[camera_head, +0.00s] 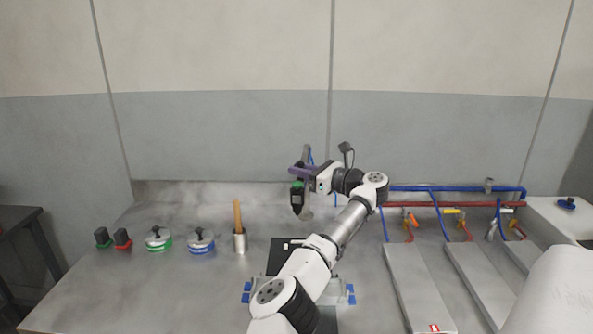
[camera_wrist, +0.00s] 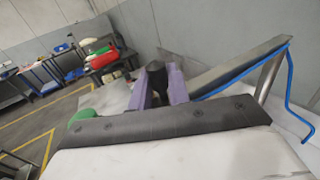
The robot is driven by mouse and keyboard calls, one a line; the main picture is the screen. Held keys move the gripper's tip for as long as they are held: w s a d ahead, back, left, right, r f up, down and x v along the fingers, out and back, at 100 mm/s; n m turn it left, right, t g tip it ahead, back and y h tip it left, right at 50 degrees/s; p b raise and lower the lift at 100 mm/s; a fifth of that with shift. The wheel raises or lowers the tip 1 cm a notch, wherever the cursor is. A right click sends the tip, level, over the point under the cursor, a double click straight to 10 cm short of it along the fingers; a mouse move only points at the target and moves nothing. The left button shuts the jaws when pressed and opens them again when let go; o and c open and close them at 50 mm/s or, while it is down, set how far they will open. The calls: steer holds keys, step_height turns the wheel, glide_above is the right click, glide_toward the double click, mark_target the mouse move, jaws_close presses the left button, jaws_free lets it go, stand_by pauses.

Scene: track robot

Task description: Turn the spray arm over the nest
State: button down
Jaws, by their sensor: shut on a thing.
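The spray arm appears in the wrist view as a grey metal bar (camera_wrist: 235,65) with a blue hose along it. In the head view its grey upright part (camera_head: 307,153) stands behind my gripper. My gripper (camera_head: 297,170) is at the back of the bench. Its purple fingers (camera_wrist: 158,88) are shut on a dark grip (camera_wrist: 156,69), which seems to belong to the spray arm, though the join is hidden. The nest seems to be the dark plate (camera_head: 283,250) between blue clamps (camera_head: 350,294); my arm covers much of it.
A wooden-handled tool stands in a metal cup (camera_head: 240,242) left of the nest. Green-rimmed (camera_head: 158,240) and blue-rimmed (camera_head: 201,243) round pieces and two small dark blocks (camera_head: 121,239) are further left. Metal channels (camera_head: 418,285) and red and blue pipes (camera_head: 455,190) fill the right side.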

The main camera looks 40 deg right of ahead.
steer(key=shift+s+d+r, duration=0.15)
steer(key=shift+s+d, duration=0.05)
stand_by(0.5)
steer(key=c, duration=1.4)
jaws_free()
steer(key=shift+b+v, duration=2.45)
steer(key=shift+v, duration=4.5)
steer(key=shift+d, duration=0.15)
